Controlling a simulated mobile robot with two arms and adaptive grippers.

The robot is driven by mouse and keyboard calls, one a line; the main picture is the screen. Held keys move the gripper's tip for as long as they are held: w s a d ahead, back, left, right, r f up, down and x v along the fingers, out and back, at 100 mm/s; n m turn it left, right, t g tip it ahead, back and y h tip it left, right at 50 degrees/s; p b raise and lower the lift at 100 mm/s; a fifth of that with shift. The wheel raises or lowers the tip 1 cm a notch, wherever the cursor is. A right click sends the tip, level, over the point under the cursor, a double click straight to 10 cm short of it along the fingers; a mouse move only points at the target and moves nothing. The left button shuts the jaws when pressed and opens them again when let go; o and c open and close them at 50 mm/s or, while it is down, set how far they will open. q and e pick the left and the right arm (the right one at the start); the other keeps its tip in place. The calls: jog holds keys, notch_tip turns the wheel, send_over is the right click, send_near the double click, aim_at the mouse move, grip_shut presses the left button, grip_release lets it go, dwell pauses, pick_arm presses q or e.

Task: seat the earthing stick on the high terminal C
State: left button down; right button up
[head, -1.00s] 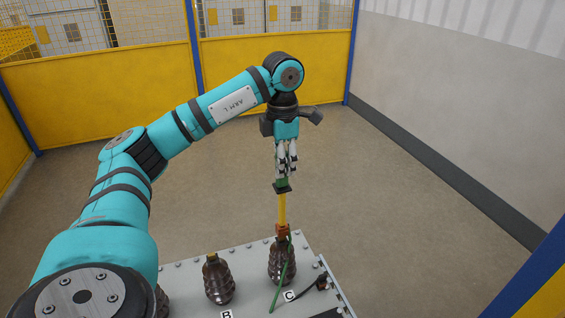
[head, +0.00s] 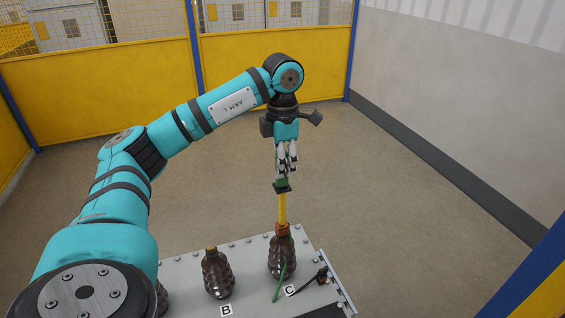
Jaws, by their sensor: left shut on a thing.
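My left gripper (head: 286,160) is shut on the green upper end of the earthing stick (head: 282,208), just above its dark collar. The stick has a yellow shaft, stands upright and ends in an orange-brown clamp at the bottom. That clamp is at the top of the brown ribbed terminal C (head: 282,262), the one by the label C. I cannot tell how far down the clamp sits on it, as the terminal's top is hidden. A green cable hangs from the clamp across the front of the terminal. My right gripper is not in view.
A second brown terminal (head: 218,274) with a brass top stands to the left, by the label B. Both stand on a grey bolted plate (head: 180,282). A black cable with a connector (head: 321,274) lies right of C. Yellow panels (head: 100,92) and a grey wall (head: 460,100) enclose open floor.

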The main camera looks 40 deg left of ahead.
pick_arm(q)
jog(key=shift+f, duration=0.1)
jog(key=c, duration=1.1)
grip_release()
notch_tip(320, 180, up, 12)
jog(key=shift+r, duration=0.1)
